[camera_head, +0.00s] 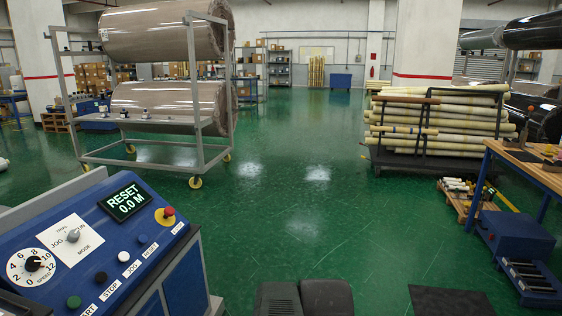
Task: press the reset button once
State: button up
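The control panel (100,237) is a blue sloped console at the lower left. A blue button (144,240) sits beside a label that seems to read RESET. It is the last in a row with a white button (124,256) by JOG, a dark button (101,277) by STOP and a green button (73,302) by START. A display (125,203) reads "RESET 0.0 M". I cannot tell whether any button is pressed. My gripper is not in view.
A red mushroom knob (166,215) on a yellow base, a mode knob (73,236) and a speed dial (33,264) share the panel. A rack with large wrapped rolls (165,105) stands behind. The green floor (300,220) is open in the middle. A workbench (525,165) stands right.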

aim_at(142, 239)
jog(key=k+l, duration=0.2)
jog(key=k, duration=0.3)
jog(key=i+z, duration=0.1)
jog(key=i+u, duration=0.1)
jog(key=u, duration=1.15)
jog(key=l, duration=0.1)
